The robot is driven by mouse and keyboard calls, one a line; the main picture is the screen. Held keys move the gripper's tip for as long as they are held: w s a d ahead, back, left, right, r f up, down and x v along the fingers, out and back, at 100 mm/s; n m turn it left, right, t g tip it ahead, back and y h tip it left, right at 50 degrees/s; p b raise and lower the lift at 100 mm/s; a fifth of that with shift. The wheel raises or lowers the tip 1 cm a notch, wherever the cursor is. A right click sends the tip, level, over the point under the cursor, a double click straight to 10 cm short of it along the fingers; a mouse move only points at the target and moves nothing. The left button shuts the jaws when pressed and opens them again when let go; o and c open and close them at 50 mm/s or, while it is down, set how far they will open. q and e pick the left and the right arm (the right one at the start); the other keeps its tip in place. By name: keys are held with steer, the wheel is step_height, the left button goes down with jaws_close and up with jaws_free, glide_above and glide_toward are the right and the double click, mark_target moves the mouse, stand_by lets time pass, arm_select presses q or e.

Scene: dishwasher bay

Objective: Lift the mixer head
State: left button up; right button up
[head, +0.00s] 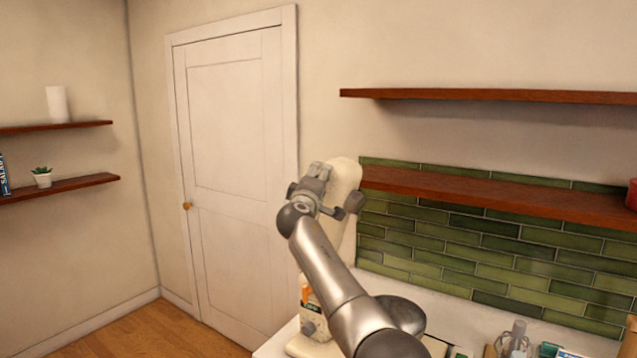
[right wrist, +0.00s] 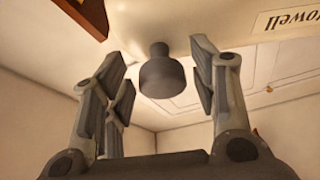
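The cream stand mixer (head: 347,173) stands on the counter by the door. Its head is steeply tilted up, and my right arm hides much of its body. In the right wrist view the underside of the cream head (right wrist: 215,22) fills the top, with a dark round beater fitting (right wrist: 162,75) hanging from it. My right gripper (head: 318,180) is at the raised head. In the right wrist view my right gripper (right wrist: 158,80) has its fingers spread on either side of the fitting, with gaps. My left gripper is not in view.
A wooden shelf (head: 480,192) runs along the green tiled wall right of the mixer, with another shelf (head: 490,96) above. Several small items crowd the counter at lower right. A closed white door (head: 237,130) is behind.

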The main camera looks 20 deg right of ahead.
steer(key=shift+f, duration=0.1)
steer(key=v, duration=1.2)
stand_by(0.4)
